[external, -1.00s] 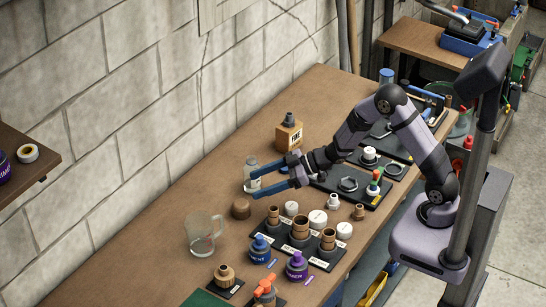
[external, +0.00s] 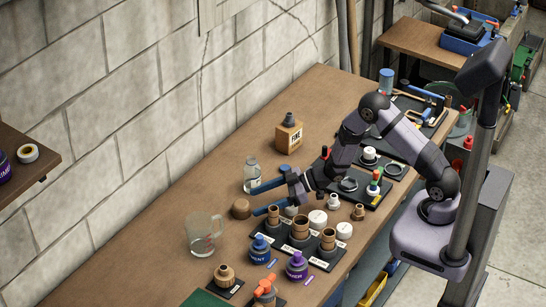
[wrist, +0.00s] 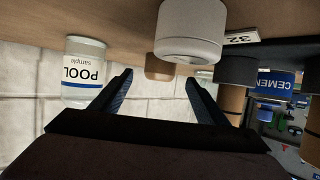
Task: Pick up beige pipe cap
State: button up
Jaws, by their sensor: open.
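A brown-beige pipe cap (external: 240,208) stands on the bench between the glass mug and my gripper. It also shows in the wrist view (wrist: 160,68), between and beyond the fingertips, partly hidden by a pale cap in front. My gripper (external: 254,201) is open and empty, its two blue fingers pointing toward the brown-beige cap. The fingers also frame the view in the wrist picture (wrist: 158,77). The fingertips look apart from the cap. The pale cap (wrist: 188,35) is close to the wrist camera.
A clear POOL sample bottle (external: 252,174) stands beside the upper finger. White caps (external: 318,217) and brown fittings (external: 300,230) on black trays lie close to the lower finger. A glass mug (external: 204,234) stands beyond the cap, near a blue cement can (external: 260,249).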

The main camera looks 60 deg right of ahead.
aim_at(247, 205)
jog(key=shift+p+x, duration=0.7)
jog(key=shift+x, duration=1.85)
jog(key=shift+r, duration=0.1)
jog(key=c, duration=1.1)
